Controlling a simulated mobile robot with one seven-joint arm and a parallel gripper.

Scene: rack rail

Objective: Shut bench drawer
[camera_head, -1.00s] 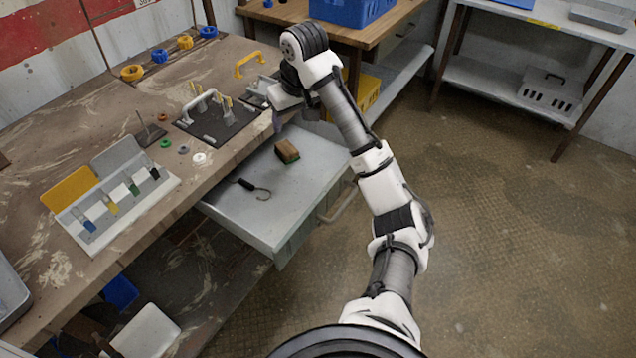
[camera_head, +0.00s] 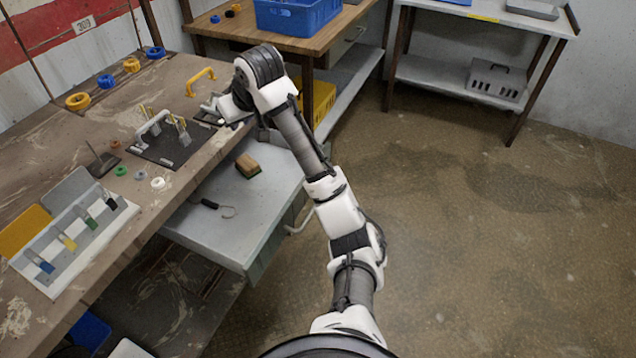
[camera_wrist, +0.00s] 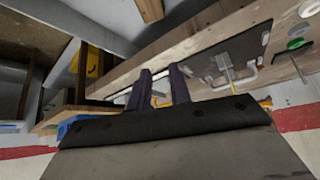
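The bench drawer (camera_head: 222,228) is pulled out from under the workbench (camera_head: 125,205). It is a grey tray with a bar handle (camera_head: 300,218) on its front. A brown block (camera_head: 248,166) and a dark hooked item (camera_head: 212,205) lie inside it. My gripper is mostly hidden behind my own wrist in the head view, near the bench edge beyond the drawer. In the wrist view, my gripper (camera_wrist: 162,76) shows two dark fingers with a gap between them and nothing held. The fingers appear apart from the drawer handle.
The bench top holds a dark mat with clamps (camera_head: 165,145), an open case (camera_head: 75,225) and coloured rings (camera_head: 78,101). A wooden table (camera_head: 225,30) with a blue crate (camera_head: 297,14) stands behind. A metal table (camera_head: 490,18) is at the back. The floor to the right is clear.

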